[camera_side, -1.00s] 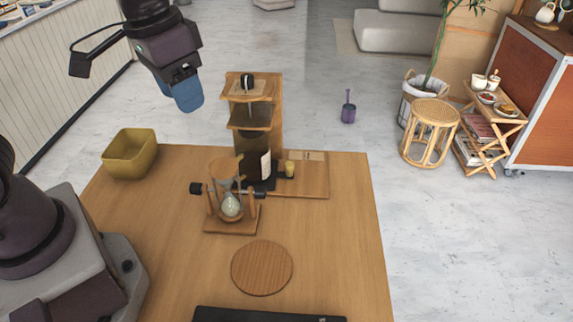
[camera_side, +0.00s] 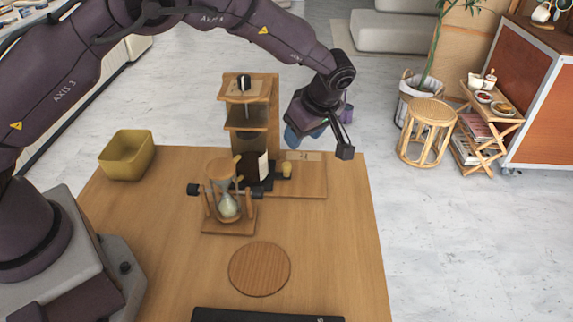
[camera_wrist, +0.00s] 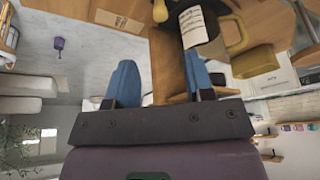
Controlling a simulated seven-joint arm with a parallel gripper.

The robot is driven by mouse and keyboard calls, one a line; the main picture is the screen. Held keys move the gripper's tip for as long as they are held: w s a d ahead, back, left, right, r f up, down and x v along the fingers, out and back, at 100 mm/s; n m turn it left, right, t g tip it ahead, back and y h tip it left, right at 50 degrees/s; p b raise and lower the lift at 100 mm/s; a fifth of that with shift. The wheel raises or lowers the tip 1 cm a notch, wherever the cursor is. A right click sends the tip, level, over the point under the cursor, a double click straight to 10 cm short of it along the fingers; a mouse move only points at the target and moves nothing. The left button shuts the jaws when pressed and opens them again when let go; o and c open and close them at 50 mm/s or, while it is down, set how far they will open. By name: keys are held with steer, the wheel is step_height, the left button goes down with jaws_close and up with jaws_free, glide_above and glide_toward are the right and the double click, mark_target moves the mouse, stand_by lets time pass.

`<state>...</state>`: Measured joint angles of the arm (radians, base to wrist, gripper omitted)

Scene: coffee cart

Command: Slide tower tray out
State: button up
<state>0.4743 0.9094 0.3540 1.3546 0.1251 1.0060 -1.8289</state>
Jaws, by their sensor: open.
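A small yellow knob-like piece (camera_side: 287,170) sits at the board's left side. My gripper (camera_side: 302,136) is right of the tower, above the board's back edge. In the wrist view my gripper (camera_wrist: 160,82) shows two blue fingers spread apart, with wood behind the gap. The labelled bottle (camera_wrist: 198,22) and yellow piece (camera_wrist: 160,10) appear beyond.
An hourglass-shaped glass in a wooden stand (camera_side: 228,222) is in front of the tower. A yellow bowl (camera_side: 127,158) is at the table's left, and a round wooden board (camera_side: 260,270) lies in front. The table's right side is clear. A stool (camera_side: 427,135) stands beyond.

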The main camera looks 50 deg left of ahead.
mark_target(287, 165)
steer(key=shift+n, duration=0.3)
steer(key=x, duration=1.3)
steer(key=shift+c, duration=0.2)
